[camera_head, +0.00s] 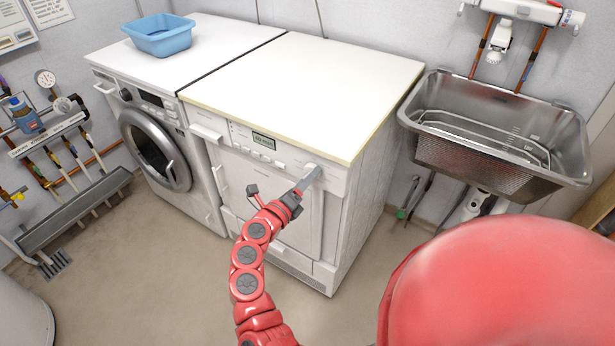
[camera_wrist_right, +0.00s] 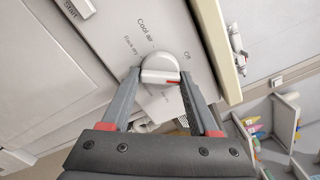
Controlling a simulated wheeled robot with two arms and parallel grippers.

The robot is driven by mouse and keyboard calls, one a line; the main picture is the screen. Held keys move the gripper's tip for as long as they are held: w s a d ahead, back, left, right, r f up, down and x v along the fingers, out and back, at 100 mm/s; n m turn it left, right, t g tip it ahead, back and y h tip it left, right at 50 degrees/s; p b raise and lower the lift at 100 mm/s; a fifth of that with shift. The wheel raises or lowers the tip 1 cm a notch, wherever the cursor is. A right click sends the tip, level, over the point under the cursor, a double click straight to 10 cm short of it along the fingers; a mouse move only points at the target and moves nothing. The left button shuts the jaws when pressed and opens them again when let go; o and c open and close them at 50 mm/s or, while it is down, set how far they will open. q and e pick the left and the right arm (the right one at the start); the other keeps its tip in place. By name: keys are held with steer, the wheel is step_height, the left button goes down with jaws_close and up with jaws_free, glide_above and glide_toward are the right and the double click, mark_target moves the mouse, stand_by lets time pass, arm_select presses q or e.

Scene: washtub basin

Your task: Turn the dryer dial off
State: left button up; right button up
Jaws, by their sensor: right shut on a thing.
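The dryer (camera_head: 285,205) is the white machine in the middle of the head view. My left gripper is not in view.
A washing machine (camera_head: 160,140) with a round door stands left of the dryer, a blue basin (camera_head: 160,38) on top. A metal sink (camera_head: 500,130) hangs on the right. The dryer's white top (camera_head: 305,85) is bare. The floor (camera_head: 150,270) in front is clear.

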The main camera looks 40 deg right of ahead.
steer(key=shift+r+n+p, duration=0.15)
steer(key=shift+n+p, duration=2.55)
steer(key=shift+n, duration=0.7)
steer(key=o, duration=1.4)
steer(key=b+v, duration=0.1)
steer(key=v, duration=1.6)
steer(key=shift+s+a, duration=0.1)
steer(key=shift+a, duration=0.1)
